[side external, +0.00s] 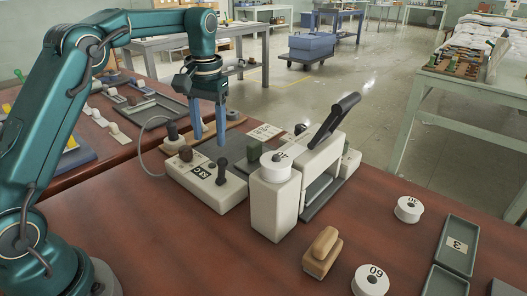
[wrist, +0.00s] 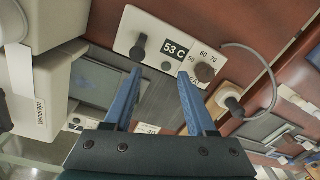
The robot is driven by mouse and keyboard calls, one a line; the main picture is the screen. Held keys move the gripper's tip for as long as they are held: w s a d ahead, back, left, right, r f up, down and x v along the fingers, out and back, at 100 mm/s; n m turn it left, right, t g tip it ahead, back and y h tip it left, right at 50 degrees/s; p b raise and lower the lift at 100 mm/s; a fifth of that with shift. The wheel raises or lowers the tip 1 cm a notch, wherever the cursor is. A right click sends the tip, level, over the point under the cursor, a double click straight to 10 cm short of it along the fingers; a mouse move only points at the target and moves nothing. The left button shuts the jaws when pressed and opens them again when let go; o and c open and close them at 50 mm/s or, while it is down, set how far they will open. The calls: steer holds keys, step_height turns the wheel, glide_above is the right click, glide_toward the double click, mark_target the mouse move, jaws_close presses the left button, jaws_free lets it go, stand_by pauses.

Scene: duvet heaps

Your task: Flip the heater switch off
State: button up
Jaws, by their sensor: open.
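A cream control box (side external: 203,187) stands on the brown table beside the press. It has a black lever switch (side external: 222,172), a display reading 53 C and a brown dial knob (side external: 186,153). In the wrist view, the box (wrist: 128,33) shows the lever (wrist: 138,48) at left and the knob (wrist: 205,73) at right, near printed numbers 50, 60 and 70. I cannot tell which lever position is on or off. My gripper (side external: 209,141) points down with its blue fingers apart and empty, above and behind the box. Its fingers (wrist: 160,73) touch neither lever nor knob.
A cream press (side external: 268,205) with a raised black handle (side external: 336,118) stands just right of the box. A grey cable (side external: 145,140) loops at its left. A wooden stamp (side external: 322,252), white rolls (side external: 371,279) and grey trays (side external: 457,245) lie at front right.

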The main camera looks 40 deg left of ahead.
mark_target(223, 158)
steer(key=d, duration=0.1)
steer(key=d+f+m, duration=0.1)
steer(key=d, duration=0.1)
steer(key=shift+w+d+f, duration=0.15)
steer(key=shift+d+f, duration=0.05)
steer(key=shift+d, duration=0.05)
steer(key=shift+a+f, duration=0.1)
steer(key=shift+f, duration=2.35)
jaws_close()
